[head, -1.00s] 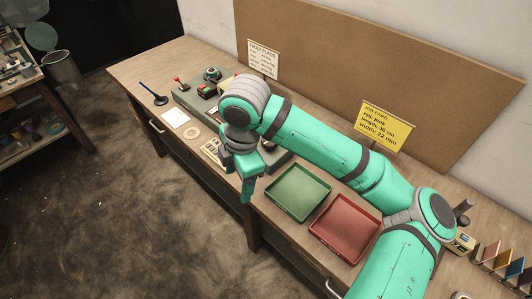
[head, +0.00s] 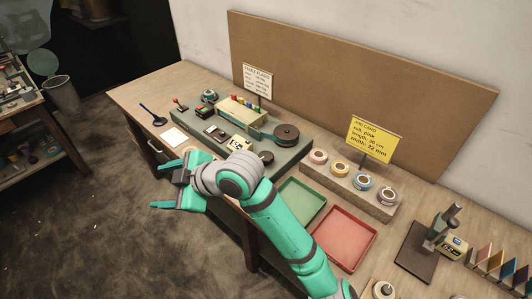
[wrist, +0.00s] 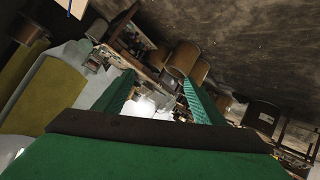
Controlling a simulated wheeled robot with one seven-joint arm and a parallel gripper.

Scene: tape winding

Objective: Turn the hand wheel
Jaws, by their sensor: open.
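The winding machine has a grey-green base (head: 298,149) on the bench in the head view. A dark round disc (head: 287,132) sits at its right end, and a smaller dark round part (head: 266,157) is at its front edge. A small round part with teal on it (head: 209,96) is at its far left. I cannot tell for sure which of these is the hand wheel. My gripper (head: 158,186) is open and empty, off the bench's front edge, pointing left with its fingers apart. In the wrist view, the open fingers (wrist: 158,98) have nothing between them.
A green tray (head: 304,203) and a red tray (head: 343,236) lie at the bench front beside my arm. Several tape rolls sit on a wooden block (head: 345,190). A yellow job card (head: 374,139) stands behind. A dark blue tool (head: 152,115) and white paper (head: 174,136) lie left.

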